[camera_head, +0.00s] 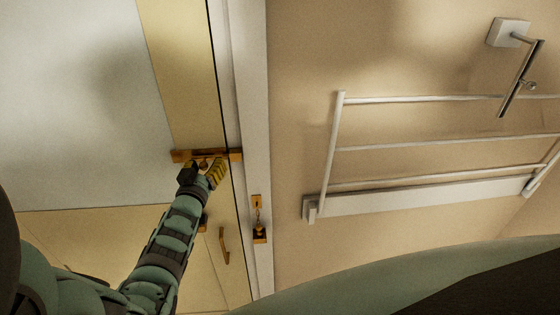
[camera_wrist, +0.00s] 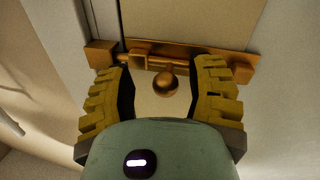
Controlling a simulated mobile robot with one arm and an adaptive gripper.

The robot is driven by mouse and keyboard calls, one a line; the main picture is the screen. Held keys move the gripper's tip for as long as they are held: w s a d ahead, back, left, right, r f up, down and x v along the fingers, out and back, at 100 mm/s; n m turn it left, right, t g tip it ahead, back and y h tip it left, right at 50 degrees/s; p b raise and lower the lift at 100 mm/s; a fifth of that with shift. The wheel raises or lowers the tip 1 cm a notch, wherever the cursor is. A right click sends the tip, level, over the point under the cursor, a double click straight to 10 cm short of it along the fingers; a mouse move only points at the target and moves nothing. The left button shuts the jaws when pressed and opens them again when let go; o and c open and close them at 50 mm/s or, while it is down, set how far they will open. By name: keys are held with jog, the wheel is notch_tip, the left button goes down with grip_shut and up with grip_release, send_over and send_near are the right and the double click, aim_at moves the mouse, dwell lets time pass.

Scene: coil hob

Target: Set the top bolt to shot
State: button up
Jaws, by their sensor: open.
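The top bolt (camera_head: 205,155) is a brass bolt lying across the upper part of the door, close to the frame. In the wrist view its brass backplate (camera_wrist: 215,62) runs across the top, with a separate brass block (camera_wrist: 100,53) at the left, past the door's edge. Its round knob (camera_wrist: 166,84) stands out between my two fingers, without clear contact. My gripper (camera_head: 204,170) is open, its yellow padded fingers (camera_wrist: 165,90) on either side of the knob. I cannot tell whether the rod reaches into the left block.
A brass handle (camera_head: 224,246) is lower on the door. Another brass fitting (camera_head: 259,220) is on the pale frame (camera_head: 255,120) to the right. A white wall rack (camera_head: 420,195) and a lamp-like fixture (camera_head: 508,33) are on the beige wall further right.

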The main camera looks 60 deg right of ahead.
jog(key=v, duration=1.2)
jog(key=shift+r, duration=0.1)
dwell(0.4)
